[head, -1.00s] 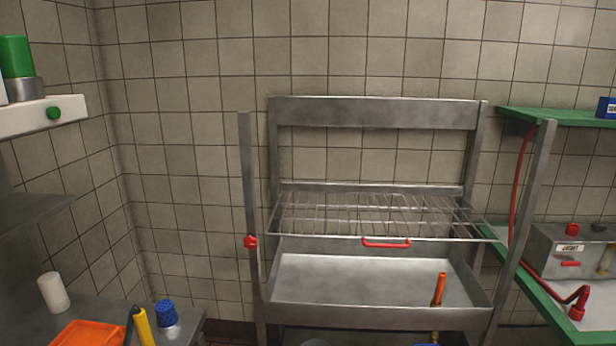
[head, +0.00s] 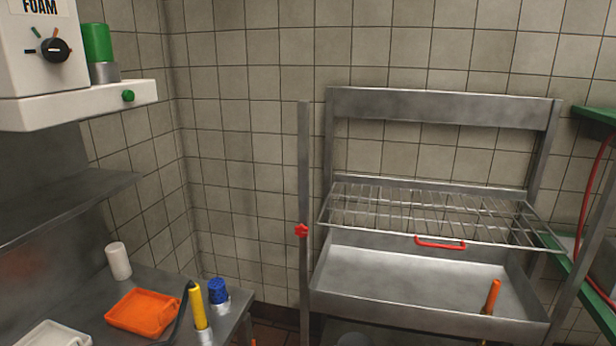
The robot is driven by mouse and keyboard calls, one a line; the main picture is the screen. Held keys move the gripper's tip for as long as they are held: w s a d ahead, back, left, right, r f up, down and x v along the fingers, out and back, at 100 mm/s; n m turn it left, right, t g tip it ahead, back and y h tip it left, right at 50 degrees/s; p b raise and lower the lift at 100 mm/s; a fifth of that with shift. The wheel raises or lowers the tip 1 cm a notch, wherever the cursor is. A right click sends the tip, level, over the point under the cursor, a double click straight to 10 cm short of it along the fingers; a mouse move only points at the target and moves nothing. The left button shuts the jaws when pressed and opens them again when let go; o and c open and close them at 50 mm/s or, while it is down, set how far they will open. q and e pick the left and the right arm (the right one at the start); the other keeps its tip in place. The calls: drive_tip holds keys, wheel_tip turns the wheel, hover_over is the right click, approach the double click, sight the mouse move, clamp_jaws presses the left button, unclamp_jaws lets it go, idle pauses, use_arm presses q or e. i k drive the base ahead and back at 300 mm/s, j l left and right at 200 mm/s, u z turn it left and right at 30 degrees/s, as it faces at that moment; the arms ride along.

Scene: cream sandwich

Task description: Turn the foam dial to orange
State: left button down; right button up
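The foam dial (head: 55,50) is a black round knob on the white dispenser box (head: 40,78) at the upper left, under a label reading FOAM. Small coloured marks sit around it: a green one at the upper left, an orange or brown one at the top, and a dark one at the left. I cannot tell exactly which mark the knob points to. Neither of my grippers shows in the head view.
A green-capped cylinder (head: 98,44) stands on the white ledge by a green button (head: 128,96). Below are an orange tray (head: 142,312), a white cup (head: 118,261), and yellow (head: 198,305) and blue-topped (head: 219,291) items. A steel sink (head: 420,280) with rack stands right.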

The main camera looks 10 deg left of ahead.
sight(56, 50)
drive_tip(key=u, duration=2.2)
